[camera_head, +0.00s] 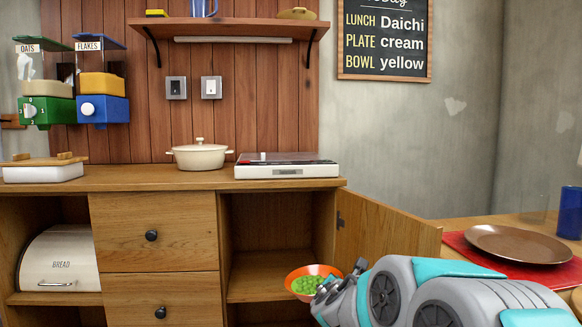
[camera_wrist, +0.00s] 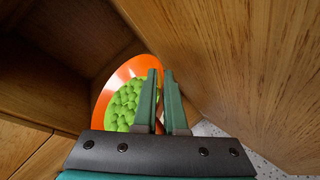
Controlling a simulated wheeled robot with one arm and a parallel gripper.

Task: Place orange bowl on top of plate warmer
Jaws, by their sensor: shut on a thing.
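The orange bowl (camera_head: 316,269) holds green peas (camera_head: 305,285) and is in front of the open cupboard, near its lower shelf. My gripper (camera_head: 329,286) is shut on the bowl's right rim. In the wrist view the bowl (camera_wrist: 128,73) appears past the fingers of my gripper (camera_wrist: 161,72), which hide part of its right side. The plate warmer appears to be the flat white appliance with a dark top (camera_head: 287,171) on the counter above the cupboard. Its top looks clear.
The open cupboard door (camera_head: 385,236) stands right of the bowl, close beside my gripper in the wrist view (camera_wrist: 230,60). A cream pot (camera_head: 199,157) stands left of the appliance. A brown plate (camera_head: 517,244) lies on a red mat at right. A wall shelf (camera_head: 225,30) hangs above.

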